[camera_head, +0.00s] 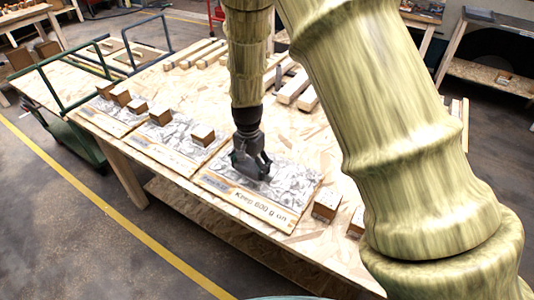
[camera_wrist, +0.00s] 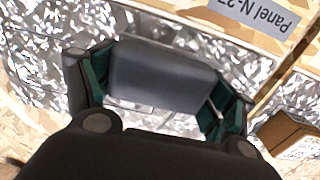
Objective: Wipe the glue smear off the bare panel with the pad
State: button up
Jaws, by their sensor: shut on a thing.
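The bare panel (camera_head: 295,185) has a crinkled silver face, carries no blocks and lies at the front of the wooden table. Its front strip bears a label that seems to read "Keep 600 g on". My gripper (camera_head: 252,170) points down over the panel's left-middle part, at or very near its surface; contact cannot be told. In the wrist view my gripper (camera_wrist: 158,88) is shut on the dark grey pad (camera_wrist: 160,75), which sits between its two green-lined fingers. The silver surface (camera_wrist: 50,40) shows around the pad. I cannot pick out the glue smear against the mottled silver.
Left of the bare panel, a second panel (camera_head: 165,150) and a third panel (camera_head: 98,120) carry brown blocks. More blocks (camera_head: 326,205) stand just right of the bare panel. Wooden battens (camera_head: 200,55) lie along the table's back. Green rails (camera_head: 60,65) stand at the far left.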

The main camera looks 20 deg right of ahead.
jog(key=r, duration=0.3)
jog(key=shift+w+p, duration=0.2)
jog(key=shift+p, duration=0.1)
jog(key=shift+s+d+r+p, duration=0.1)
jog(key=shift+s+r+p, duration=0.1)
jog(key=shift+r+p, duration=0.55)
notch_tip(320, 180, up, 4)
jog(key=p, duration=0.3)
jog(key=shift+f, duration=0.2)
jog(key=shift+f, duration=0.1)
